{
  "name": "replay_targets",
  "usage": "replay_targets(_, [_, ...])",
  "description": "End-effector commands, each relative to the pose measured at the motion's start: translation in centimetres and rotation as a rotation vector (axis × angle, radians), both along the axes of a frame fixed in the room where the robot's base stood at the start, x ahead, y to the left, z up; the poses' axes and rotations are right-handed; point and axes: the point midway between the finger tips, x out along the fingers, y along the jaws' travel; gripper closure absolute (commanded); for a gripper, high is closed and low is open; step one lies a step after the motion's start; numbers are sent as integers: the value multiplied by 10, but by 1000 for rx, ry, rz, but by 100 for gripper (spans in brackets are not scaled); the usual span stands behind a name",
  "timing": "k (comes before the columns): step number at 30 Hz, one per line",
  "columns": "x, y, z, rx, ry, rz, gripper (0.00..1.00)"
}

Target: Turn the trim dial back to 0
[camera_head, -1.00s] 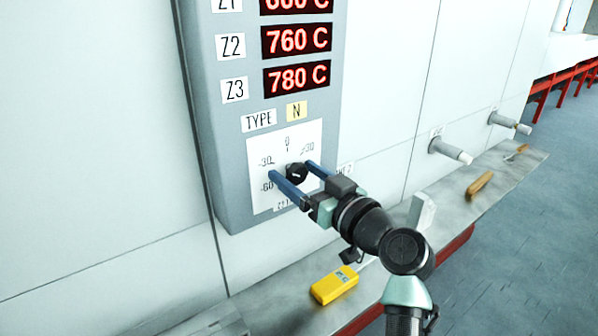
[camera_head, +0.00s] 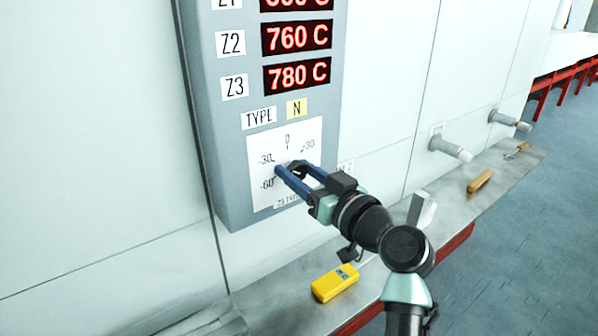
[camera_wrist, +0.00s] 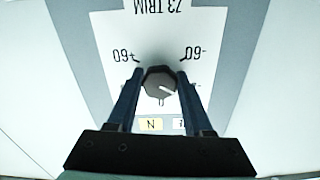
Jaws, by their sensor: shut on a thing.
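The trim dial (camera_head: 297,166) is a small dark knob on a white scale plate (camera_head: 262,150) marked 0 at the top, with -30 and -60 on the left. My gripper (camera_head: 290,168) has its two blue fingers on either side of the knob and is shut on it. In the wrist view the scale is upside down, with 0 at the bottom, and the dial (camera_wrist: 160,80) sits between the fingertips. Its white pointer line slants to the lower right, off the 0 toward the minus side. The fingers partly hide the plate in the head view.
The grey control box (camera_head: 223,165) carries red displays, Z2 at 760 C and Z3 at 780 C. Below, a metal ledge (camera_head: 372,290) holds a yellow device (camera_head: 335,283) and a wooden-handled tool (camera_head: 480,181). Two pipe stubs stick out of the wall at right.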

Motion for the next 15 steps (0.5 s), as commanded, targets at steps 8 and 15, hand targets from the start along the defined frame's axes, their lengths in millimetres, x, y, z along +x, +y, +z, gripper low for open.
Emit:
replay_targets(8, [0,0,0,149,110,0,100])
replay_targets(15, [0,0,0,333,243,0,100])
